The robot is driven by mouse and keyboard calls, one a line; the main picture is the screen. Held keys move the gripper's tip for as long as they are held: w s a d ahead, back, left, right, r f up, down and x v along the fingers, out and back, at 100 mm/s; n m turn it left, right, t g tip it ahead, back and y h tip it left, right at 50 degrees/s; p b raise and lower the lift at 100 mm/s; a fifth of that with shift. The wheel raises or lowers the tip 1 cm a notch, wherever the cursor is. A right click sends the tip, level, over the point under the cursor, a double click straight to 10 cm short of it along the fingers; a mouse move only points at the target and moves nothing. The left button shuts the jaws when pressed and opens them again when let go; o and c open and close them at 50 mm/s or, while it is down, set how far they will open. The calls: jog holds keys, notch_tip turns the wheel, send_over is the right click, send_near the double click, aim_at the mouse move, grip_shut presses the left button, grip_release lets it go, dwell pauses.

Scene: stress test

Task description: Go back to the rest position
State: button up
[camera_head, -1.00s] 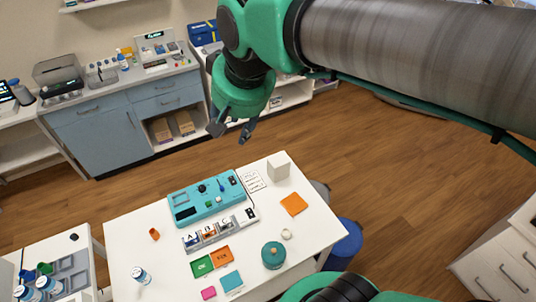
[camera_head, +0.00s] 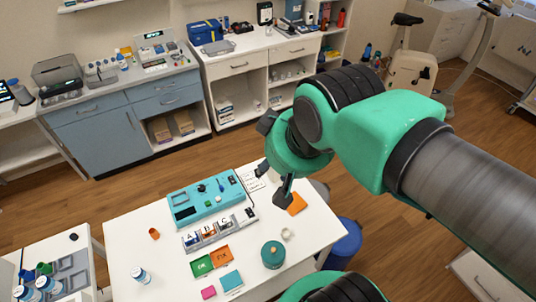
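My gripper (camera_head: 273,183) hangs at the end of my green and grey arm, above the back right part of the white table (camera_head: 125,222) in the head view. Its dark fingers are spread apart with nothing seen between them. It overlaps the orange square (camera_head: 297,203) in the picture; the height above the table is hard to tell. My arm comes in from the right edge.
The table holds a teal device (camera_head: 205,199), boxes marked A, B, C (camera_head: 209,233), green (camera_head: 202,265) and orange (camera_head: 222,256) cards, a teal round pot (camera_head: 273,254) and a white-lidded bottle (camera_head: 140,275). A blue bin (camera_head: 345,243) stands at its right. Open floor lies beyond.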

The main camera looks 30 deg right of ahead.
notch_tip(320, 180, down, 10)
jog(key=b, duration=0.9)
jog(key=shift+r+b, duration=0.15)
jog(key=shift+b, duration=0.25)
